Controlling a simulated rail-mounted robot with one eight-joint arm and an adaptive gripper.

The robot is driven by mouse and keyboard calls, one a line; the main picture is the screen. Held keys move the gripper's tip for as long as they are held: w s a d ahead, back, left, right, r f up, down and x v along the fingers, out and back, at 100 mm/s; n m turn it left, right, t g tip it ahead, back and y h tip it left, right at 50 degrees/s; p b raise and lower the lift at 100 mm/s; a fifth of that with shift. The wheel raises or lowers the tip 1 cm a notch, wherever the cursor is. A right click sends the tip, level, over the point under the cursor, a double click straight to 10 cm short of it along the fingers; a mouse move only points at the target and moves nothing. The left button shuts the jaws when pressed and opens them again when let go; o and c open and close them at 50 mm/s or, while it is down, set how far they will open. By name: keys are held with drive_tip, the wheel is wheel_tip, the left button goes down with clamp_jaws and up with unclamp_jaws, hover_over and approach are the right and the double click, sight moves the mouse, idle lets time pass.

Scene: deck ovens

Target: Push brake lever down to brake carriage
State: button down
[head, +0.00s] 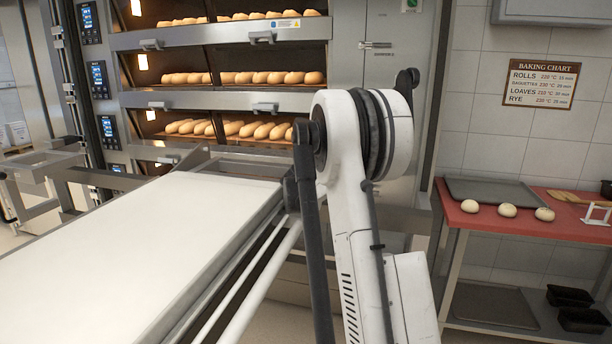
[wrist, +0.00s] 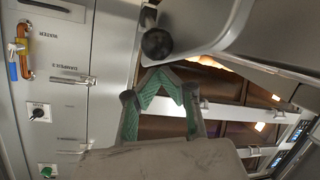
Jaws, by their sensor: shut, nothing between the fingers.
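The carriage (head: 130,250) fills the lower left of the head view, with a flat pale top and metal side rails. In the wrist view a round black knob (wrist: 157,43), which looks like the end of the brake lever, sits beside the grey edge of a panel. My gripper (wrist: 161,76) is shut and empty, its green-lined fingers meeting at the tips. In the picture the tips lie just below the knob; I cannot tell whether they touch it. In the head view my white arm stands right of the carriage, and the gripper and the knob cannot be made out there.
Deck ovens (head: 215,102) with several rows of loaves stand behind the carriage. A red-topped table (head: 480,222) with dough balls and a dark tray (head: 490,190) is at the right. In the wrist view a grey cabinet (wrist: 65,100) with switches and a handle is at left.

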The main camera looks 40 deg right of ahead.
wheel_tip(320, 180, up, 4)
drive_tip(key=w+p, duration=0.2)
drive_tip(key=s+a, duration=0.6)
drive_tip(key=a, duration=0.1)
drive_tip(key=shift+s+a+f, duration=0.2)
drive_tip(key=shift+a, duration=0.1)
drive_tip(key=s+a+r+n+y, duration=0.1)
drive_tip(key=s+a+y, duration=0.1)
drive_tip(key=s+a, duration=0.45)
drive_tip(key=s+a+r+y, duration=0.1)
drive_tip(key=s+a+r, duration=0.15)
drive_tip(key=a, duration=0.75)
drive_tip(key=s+a+n+y, duration=0.1)
drive_tip(key=s+a+y, duration=0.1)
drive_tip(key=s+a, duration=0.5)
drive_tip(key=s+a+f+n+g+y, duration=0.1)
drive_tip(key=s+a+f+y, duration=0.2)
drive_tip(key=s+a, duration=0.7)
drive_tip(key=s+a+f+n+g+y, duration=0.1)
drive_tip(key=s+a+f, duration=0.4)
drive_tip(key=s+a, duration=0.5)
drive_tip(key=a+n+y, duration=0.1)
drive_tip(key=a+y, duration=0.1)
drive_tip(key=a, duration=0.1)
drive_tip(key=shift+f+g, duration=0.3)
drive_tip(key=shift+f, duration=0.05)
